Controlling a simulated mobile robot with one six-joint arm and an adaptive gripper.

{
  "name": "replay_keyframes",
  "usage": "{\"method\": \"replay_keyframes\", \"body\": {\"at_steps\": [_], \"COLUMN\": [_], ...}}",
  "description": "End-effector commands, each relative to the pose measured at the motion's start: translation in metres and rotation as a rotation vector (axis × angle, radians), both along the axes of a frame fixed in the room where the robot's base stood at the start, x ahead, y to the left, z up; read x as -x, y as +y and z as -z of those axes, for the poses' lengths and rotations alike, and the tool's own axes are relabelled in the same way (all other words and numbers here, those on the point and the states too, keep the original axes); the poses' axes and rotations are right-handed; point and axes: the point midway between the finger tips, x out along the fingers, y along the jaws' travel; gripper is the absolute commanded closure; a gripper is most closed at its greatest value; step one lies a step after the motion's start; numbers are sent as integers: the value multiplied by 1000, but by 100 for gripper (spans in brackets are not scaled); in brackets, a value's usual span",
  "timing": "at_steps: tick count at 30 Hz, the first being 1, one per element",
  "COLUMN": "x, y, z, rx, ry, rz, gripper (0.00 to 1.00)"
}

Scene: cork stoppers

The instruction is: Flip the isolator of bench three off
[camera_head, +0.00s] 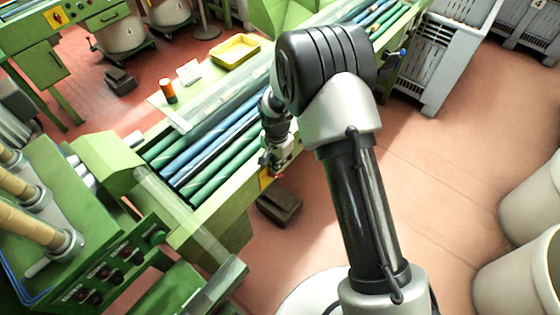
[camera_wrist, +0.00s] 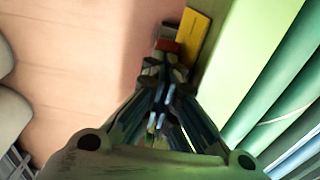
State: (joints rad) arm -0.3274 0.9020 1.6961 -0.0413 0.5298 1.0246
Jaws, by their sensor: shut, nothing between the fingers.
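A yellow plate (camera_wrist: 192,36) with a red and dark switch part (camera_wrist: 168,45) beside it is on the edge of the green bench in the wrist view. My gripper (camera_wrist: 164,66) is shut and empty, its fingertips right at the red part; whether they touch it I cannot tell. In the head view my gripper (camera_head: 270,162) is at the bench's front side, just above a sliver of the yellow plate (camera_head: 265,182). The gripper hides most of the switch there, so its position cannot be read. No bench number is legible.
The green bench holds blue and green rollers (camera_head: 215,140). A dark box (camera_head: 279,207) sits on the floor below. A yellow tray (camera_head: 236,51) and an orange can (camera_head: 168,91) stand behind. Another bench has a yellow-and-red switch (camera_head: 55,17). Floor to the right is open before white bins (camera_head: 530,205).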

Motion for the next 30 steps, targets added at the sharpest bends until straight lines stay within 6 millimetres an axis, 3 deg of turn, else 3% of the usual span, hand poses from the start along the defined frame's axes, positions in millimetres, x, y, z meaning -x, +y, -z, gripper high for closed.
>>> {"method": "replay_keyframes", "body": {"at_steps": [16,30], "x": [20,20], "y": [15,16], "z": [5,5], "rx": [1,0], "ry": [1,0], "rz": [0,1], "gripper": [100,100]}}
